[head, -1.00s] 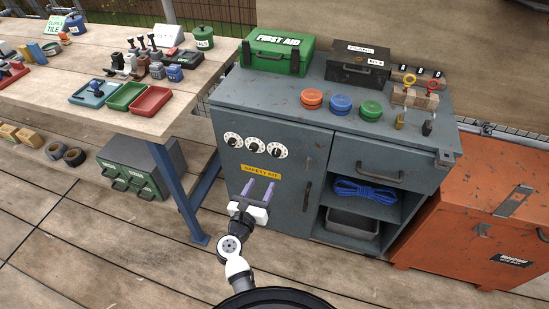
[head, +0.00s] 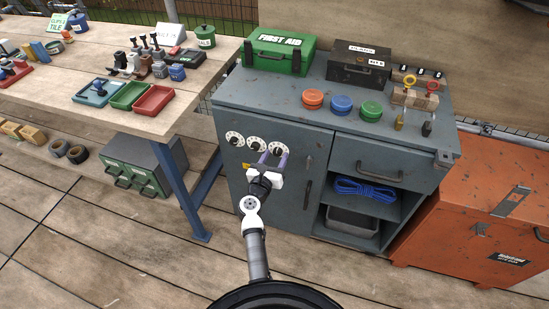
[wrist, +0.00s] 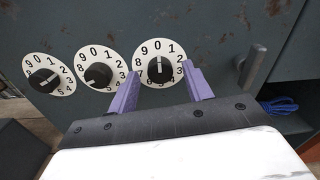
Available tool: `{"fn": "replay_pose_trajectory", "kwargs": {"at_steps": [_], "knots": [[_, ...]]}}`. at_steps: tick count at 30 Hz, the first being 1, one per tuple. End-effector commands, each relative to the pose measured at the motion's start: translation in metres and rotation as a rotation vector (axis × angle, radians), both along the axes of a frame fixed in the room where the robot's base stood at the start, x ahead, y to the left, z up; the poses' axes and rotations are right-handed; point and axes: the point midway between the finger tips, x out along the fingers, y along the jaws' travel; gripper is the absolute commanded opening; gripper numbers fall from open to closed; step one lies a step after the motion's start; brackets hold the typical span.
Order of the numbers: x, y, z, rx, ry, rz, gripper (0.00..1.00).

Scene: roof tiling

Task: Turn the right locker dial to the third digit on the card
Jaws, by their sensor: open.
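The right locker dial (wrist: 158,48) is a white numbered disc with a black knob. The white mark on its knob points up, close to the 0. It also shows in the head view (head: 278,146), partly behind my gripper (head: 273,157). In the wrist view, the purple fingers of my gripper (wrist: 160,72) are open, one on each side of the knob. I see gaps there; whether the tips reach the knob's depth I cannot tell. The middle dial (wrist: 99,50) and left dial (wrist: 48,60) sit to its left. I cannot make out a card with digits.
The dials are on the grey locker's door (head: 306,150); its handle (wrist: 252,66) stands out to the right of my gripper. A yellow label (head: 246,165) is mostly hidden behind my gripper. The workbench (head: 180,110) is to the left, an orange chest (head: 470,195) to the right.

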Motion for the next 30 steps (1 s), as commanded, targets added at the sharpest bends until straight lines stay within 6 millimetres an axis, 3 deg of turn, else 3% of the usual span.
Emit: {"fn": "replay_pose_trajectory", "kwargs": {"at_steps": [2,12,22,30], "knots": [[-0.0002,0.0,0.0,0.0,0.0,0.0,0.47],[-0.0004,0.0002,0.0001,0.0,0.0,0.0,0.05],[-0.0004,-0.0003,0.0015,-0.06,0.02,-0.001,0.05],[-0.0003,-0.0008,0.0028,-0.233,0.076,-0.003,0.05]]}}
